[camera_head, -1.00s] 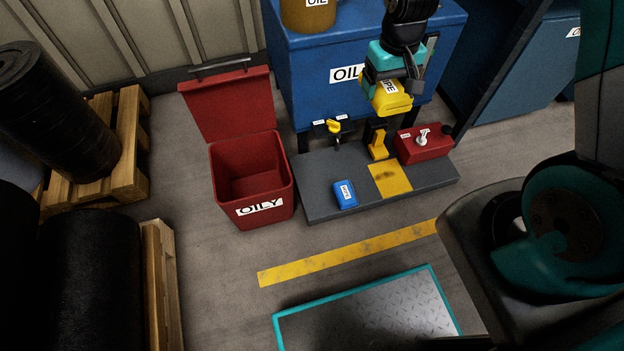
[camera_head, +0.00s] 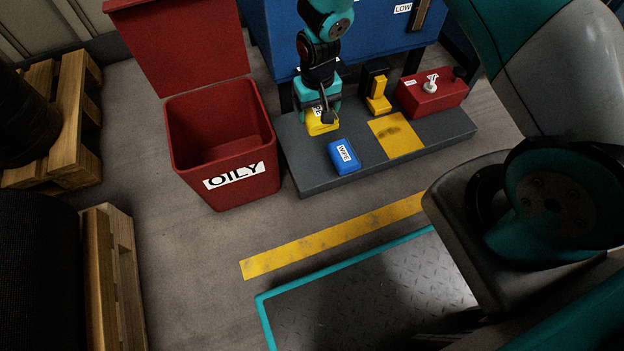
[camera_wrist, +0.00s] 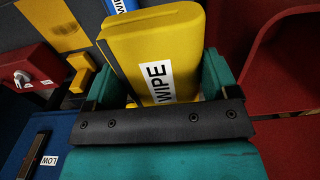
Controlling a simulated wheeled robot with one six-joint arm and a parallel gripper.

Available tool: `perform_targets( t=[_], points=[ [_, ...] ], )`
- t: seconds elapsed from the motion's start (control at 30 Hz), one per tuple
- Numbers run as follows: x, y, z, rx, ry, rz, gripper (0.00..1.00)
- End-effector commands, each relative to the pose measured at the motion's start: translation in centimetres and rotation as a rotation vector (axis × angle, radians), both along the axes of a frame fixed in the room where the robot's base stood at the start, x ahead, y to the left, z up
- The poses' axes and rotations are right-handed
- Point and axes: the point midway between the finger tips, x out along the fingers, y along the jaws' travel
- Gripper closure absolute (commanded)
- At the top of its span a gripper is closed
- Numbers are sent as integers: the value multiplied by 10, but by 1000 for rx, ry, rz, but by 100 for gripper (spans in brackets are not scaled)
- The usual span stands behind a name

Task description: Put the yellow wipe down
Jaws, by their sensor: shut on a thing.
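The yellow wipe (camera_head: 321,121), labelled WIPE, is held between the fingers of my gripper (camera_head: 318,98). In the head view it is low over the left part of the grey platform, behind the blue block; I cannot tell whether it touches the surface. The wrist view shows the yellow wipe (camera_wrist: 160,50) filling the space between the teal fingers. The blue block (camera_head: 344,157) with a white label lies on the grey platform (camera_head: 310,179), in front of the wipe.
An open red bin (camera_head: 222,177) labelled OILY stands left of the platform. A yellow stained patch (camera_head: 397,135), a yellow pedal-like part (camera_head: 378,100) and a red box (camera_head: 432,94) with a knob are to the right. The blue cabinet (camera_head: 272,50) stands behind.

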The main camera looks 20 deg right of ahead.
Motion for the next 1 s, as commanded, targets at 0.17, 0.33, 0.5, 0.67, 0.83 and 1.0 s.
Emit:
perform_targets(
  t=[0.17, 0.33, 0.5, 0.67, 0.83, 1.0],
  points=[
    [0, 10, -41, 0, -1, 1, 39],
    [0, 11, -71, 0, 1, 0, 39],
    [0, 11, -121, 0, 1, 0, 39],
    [0, 11, -165, 0, 1, 0, 39],
    [0, 11, -194, 0, -1, 0, 39],
    [0, 11, -203, 0, -1, 0, 39]
  ],
)
